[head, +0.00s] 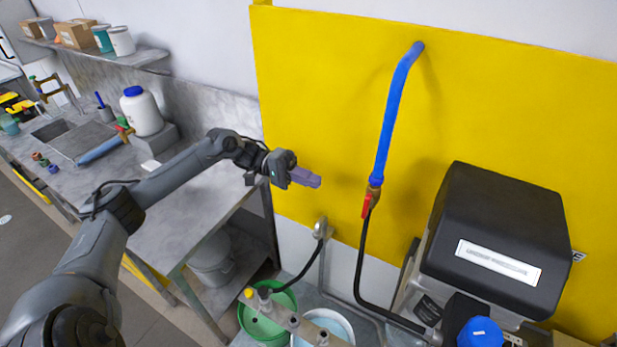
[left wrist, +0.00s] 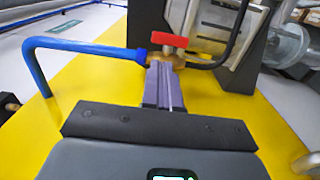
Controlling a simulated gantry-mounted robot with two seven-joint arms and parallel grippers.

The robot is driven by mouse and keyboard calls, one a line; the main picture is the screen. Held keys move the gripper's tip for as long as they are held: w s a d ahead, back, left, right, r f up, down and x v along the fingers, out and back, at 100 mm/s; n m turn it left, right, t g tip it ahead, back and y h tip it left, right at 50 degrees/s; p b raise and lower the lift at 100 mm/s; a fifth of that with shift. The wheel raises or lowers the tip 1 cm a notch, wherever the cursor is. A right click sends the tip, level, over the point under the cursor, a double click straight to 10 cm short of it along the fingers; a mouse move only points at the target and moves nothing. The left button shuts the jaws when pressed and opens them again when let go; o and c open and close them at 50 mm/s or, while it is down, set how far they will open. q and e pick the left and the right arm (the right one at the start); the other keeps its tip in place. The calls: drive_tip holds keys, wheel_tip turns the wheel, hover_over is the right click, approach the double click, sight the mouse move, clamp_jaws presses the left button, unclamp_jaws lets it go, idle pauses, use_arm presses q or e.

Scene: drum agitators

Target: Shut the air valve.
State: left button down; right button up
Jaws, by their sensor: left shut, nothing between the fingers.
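The air valve is a small brass body with a red lever handle (head: 367,206), at the lower end of a blue pipe (head: 387,125) in front of the yellow wall panel. In the head view the red lever hangs down along the black hose. In the left wrist view the red handle (left wrist: 169,40) lies just past my fingertips. My left gripper (head: 316,181) is shut and empty, to the left of the valve with a gap in the head view. Its purple fingers (left wrist: 164,88) point at the brass body in the wrist view; contact cannot be told. My right gripper is not in view.
A black-covered machine (head: 500,240) stands right of the valve. A black hose (head: 358,270) loops down from the valve. A green bucket (head: 252,322) stands below. A steel bench (head: 180,220) with a white jar (head: 142,112) is at the left. The yellow panel (head: 320,90) is bare left of the pipe.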

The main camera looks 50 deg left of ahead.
use_arm(q)
drive_tip(key=p, duration=0.3)
approach(365, 200)
drive_tip(key=x, duration=0.4)
drive_tip(key=shift+w+d+f, duration=0.1)
drive_tip(key=shift+w+f, duration=0.25)
drive_tip(key=shift+w, duration=0.1)
drive_tip(key=shift+x, duration=1)
drive_tip(key=shift+f, duration=0.15)
drive_tip(key=shift+w+y+p, duration=0.1)
drive_tip(key=shift+y+p, duration=0.2)
drive_tip(key=shift+p, duration=0.05)
